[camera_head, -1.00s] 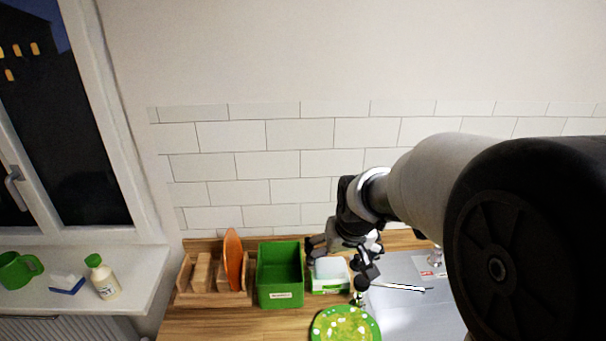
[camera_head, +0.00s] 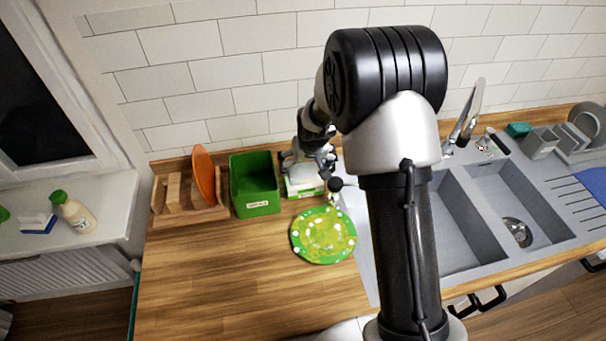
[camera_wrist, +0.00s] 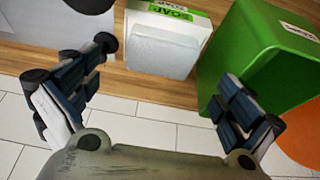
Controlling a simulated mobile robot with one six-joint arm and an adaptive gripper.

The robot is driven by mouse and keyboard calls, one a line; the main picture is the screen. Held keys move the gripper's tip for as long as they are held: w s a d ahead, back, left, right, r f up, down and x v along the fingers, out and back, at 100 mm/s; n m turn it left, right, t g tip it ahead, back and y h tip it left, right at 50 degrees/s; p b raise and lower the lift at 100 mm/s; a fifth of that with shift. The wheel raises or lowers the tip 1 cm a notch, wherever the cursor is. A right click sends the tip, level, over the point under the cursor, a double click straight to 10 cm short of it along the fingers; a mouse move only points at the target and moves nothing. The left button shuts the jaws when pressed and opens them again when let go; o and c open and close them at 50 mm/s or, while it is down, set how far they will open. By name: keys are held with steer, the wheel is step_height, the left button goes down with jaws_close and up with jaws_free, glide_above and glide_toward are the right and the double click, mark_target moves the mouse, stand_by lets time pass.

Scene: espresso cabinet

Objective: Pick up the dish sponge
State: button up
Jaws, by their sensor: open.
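My gripper (camera_head: 311,171) is open over a white, green-edged holder (camera_head: 305,188) on the wooden counter. In the wrist view, the holder's label reads SOAP (camera_wrist: 180,12), and a pale white block (camera_wrist: 160,52) lies in it. The block is between my spread fingers (camera_wrist: 163,70), with gaps on both sides; contact is not visible. I cannot tell whether this block is the dish sponge. A teal-green, sponge-like block (camera_head: 518,129) sits behind the sink at the right. A blue and white block (camera_head: 38,223) lies on the windowsill.
A green bin (camera_head: 254,184) stands close left of the holder; it also shows in the wrist view (camera_wrist: 245,65). A wooden rack (camera_head: 181,198) with an orange board (camera_head: 205,172) is farther left. A green patterned plate (camera_head: 324,236) lies in front. The front-left counter is clear.

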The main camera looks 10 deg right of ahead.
mark_target(303, 170)
steer(key=x, duration=0.5)
steer(key=shift+w+a+f+b, duration=0.1)
steer(key=shift+w+f+b, duration=0.2)
steer(key=shift+w, duration=0.2)
steer(key=shift+r, duration=0.1)
steer(key=shift+c, duration=0.4)
steer(key=c, duration=0.6)
steer(key=shift+c, duration=0.4)
steer(key=shift+r, duration=0.1)
step_height(303, 170, up, 20)
steer(key=p, duration=0.2)
